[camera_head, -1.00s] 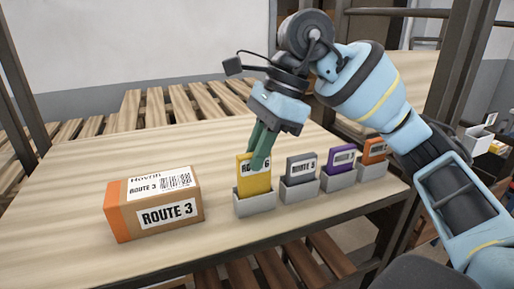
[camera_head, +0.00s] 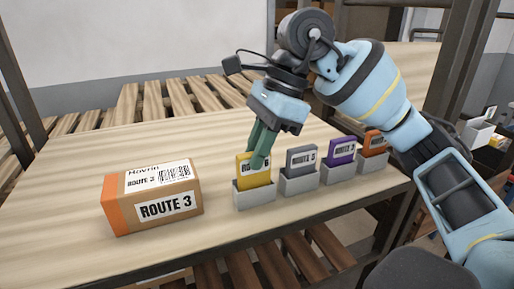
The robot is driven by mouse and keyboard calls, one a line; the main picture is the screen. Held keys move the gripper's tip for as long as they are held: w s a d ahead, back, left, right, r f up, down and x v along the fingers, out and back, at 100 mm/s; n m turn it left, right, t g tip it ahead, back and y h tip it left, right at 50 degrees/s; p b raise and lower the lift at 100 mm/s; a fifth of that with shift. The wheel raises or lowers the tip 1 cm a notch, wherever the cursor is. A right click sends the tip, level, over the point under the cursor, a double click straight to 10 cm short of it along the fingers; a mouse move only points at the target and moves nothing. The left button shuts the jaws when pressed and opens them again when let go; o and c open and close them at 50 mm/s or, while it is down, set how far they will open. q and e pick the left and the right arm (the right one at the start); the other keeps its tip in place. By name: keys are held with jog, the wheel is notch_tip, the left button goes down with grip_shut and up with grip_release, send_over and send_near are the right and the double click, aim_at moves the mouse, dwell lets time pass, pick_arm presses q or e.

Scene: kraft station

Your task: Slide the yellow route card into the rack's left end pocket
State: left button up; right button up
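The yellow route card (camera_head: 263,178) stands upright with its lower part inside the left end pocket (camera_head: 255,196) of the grey rack. Its upper part and part of its label show above the pocket's rim. My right gripper (camera_head: 257,160) points down from above, with its green fingers closed at the card's top edge. The fingers hide part of the card's label. How deep the card sits, and whether it touches the pocket's floor, I cannot see. My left gripper is not in view.
A grey card (camera_head: 301,160), a purple card (camera_head: 342,152) and an orange card (camera_head: 374,142) stand in pockets to the right. A Route 3 box (camera_head: 165,208) lies left of the rack. The wooden table (camera_head: 70,180) is clear behind the box.

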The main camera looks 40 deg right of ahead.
jog(key=o, duration=0.5)
jog(key=shift+c, duration=0.2)
jog(key=v, duration=0.7)
jog(key=shift+r, duration=0.35)
jog(key=shift+d, duration=0.15)
